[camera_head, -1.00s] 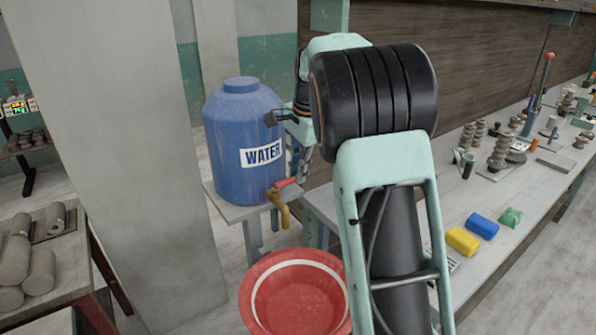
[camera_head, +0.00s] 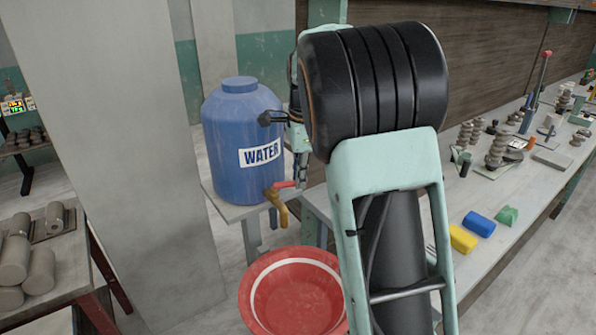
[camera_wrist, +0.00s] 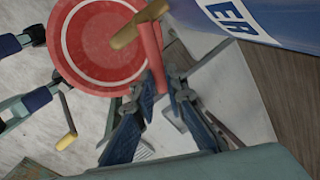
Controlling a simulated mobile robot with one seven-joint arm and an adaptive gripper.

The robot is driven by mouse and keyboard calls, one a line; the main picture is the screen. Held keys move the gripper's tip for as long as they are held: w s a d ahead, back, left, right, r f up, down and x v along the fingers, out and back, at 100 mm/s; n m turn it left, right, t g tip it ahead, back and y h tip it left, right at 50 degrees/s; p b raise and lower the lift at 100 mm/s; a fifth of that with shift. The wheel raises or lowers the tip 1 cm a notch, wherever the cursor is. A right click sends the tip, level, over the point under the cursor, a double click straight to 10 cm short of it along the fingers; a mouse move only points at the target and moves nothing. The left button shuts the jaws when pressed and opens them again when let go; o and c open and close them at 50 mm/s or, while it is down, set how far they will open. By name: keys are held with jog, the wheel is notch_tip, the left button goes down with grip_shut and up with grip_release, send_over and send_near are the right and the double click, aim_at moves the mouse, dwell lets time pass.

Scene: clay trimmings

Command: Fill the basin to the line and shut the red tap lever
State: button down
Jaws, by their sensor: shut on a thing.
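The red basin (camera_head: 256,279) sits below the brass tap (camera_head: 281,207) of a blue water barrel (camera_head: 235,120). A white ring, the line, runs inside the basin, also seen in the wrist view (camera_wrist: 75,60). I cannot make out a water level or a stream. The red tap lever (camera_head: 285,184) sits on top of the tap and sticks out to the right. In the wrist view the lever (camera_wrist: 149,48) runs down between the fingertips of my gripper (camera_wrist: 164,80), which is shut on it. My arm hides part of the gripper in the head view.
The barrel stands on a small grey table (camera_head: 232,212) beside a pillar (camera_head: 125,150). A long workbench (camera_head: 520,195) on the right holds yellow, blue and green blocks and several clay pieces. A rack of clay rolls (camera_head: 38,268) stands at left.

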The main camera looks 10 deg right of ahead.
jog(key=shift+s+a+m+h+p, duration=0.2)
jog(key=shift+s+m, duration=0.4)
jog(key=shift+m, duration=0.45)
jog(key=shift+s+a+m+h+p, duration=0.1)
jog(key=shift+s+m+h+p, duration=0.15)
jog(key=shift+s+m, duration=0.55)
jog(key=shift+w+m, duration=0.2)
jog(key=shift+m, duration=0.25)
jog(key=c, duration=2)
grip_release()
jog(key=shift+o, duration=0.2)
jog(key=d+v, duration=0.1)
jog(key=v, duration=1.1)
jog(key=shift+a, duration=0.5)
jog(key=shift+r, duration=0.1)
